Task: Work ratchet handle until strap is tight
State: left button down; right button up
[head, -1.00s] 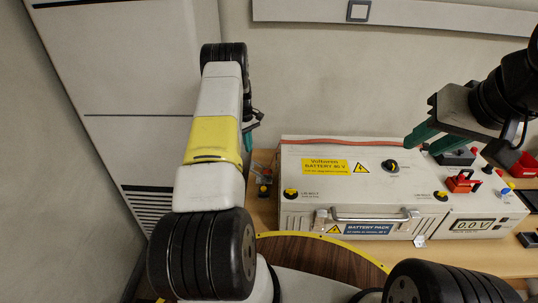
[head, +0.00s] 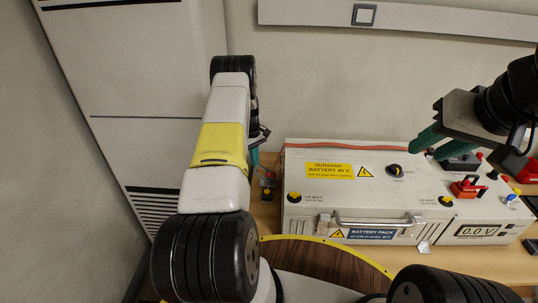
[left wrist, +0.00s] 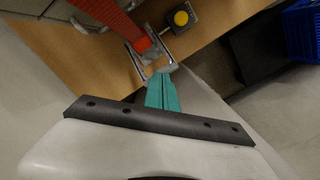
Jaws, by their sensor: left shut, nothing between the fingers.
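The red strap (head: 330,147) runs along the back of the battery pack's (head: 410,182) top. In the left wrist view the red strap (left wrist: 108,14) leads down into a metal ratchet (left wrist: 143,62) with a frame-like handle. My left gripper (left wrist: 165,76) has its green fingers together, with nothing between them, their tips at or very near the ratchet's lower end; I cannot tell if they touch. In the head view my left gripper (head: 254,158) is partly hidden behind my arm, left of the pack. My right gripper (head: 422,148) is open and empty above the pack's right part.
A grey box with a yellow knob (left wrist: 181,18) stands beside the ratchet on the wooden table. A red clamp-like part (head: 467,188) and a voltage meter (head: 482,230) are at the right. A blue crate (left wrist: 304,30) shows at the left wrist view's upper right. A tall cabinet (head: 130,90) stands at the left.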

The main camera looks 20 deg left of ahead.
aim_at(256, 168)
pick_arm(q)
jog(key=shift+f, duration=0.75)
jog(key=shift+s+d+f, duration=0.1)
jog(key=shift+d+f, duration=0.15)
jog(key=shift+f, duration=1.3)
jog(key=shift+w+a+r, duration=0.25)
jog(key=shift+w+a, duration=0.2)
jog(key=shift+a, duration=0.25)
jog(key=shift+w+a+r, duration=0.25)
jog(key=shift+w+a, duration=0.15)
jog(key=shift+a, duration=0.25)
jog(key=shift+r, duration=0.1)
jog(key=shift+a, duration=0.1)
notch_tip(256, 168, up, 8)
jog(key=shift+w+a, duration=0.25)
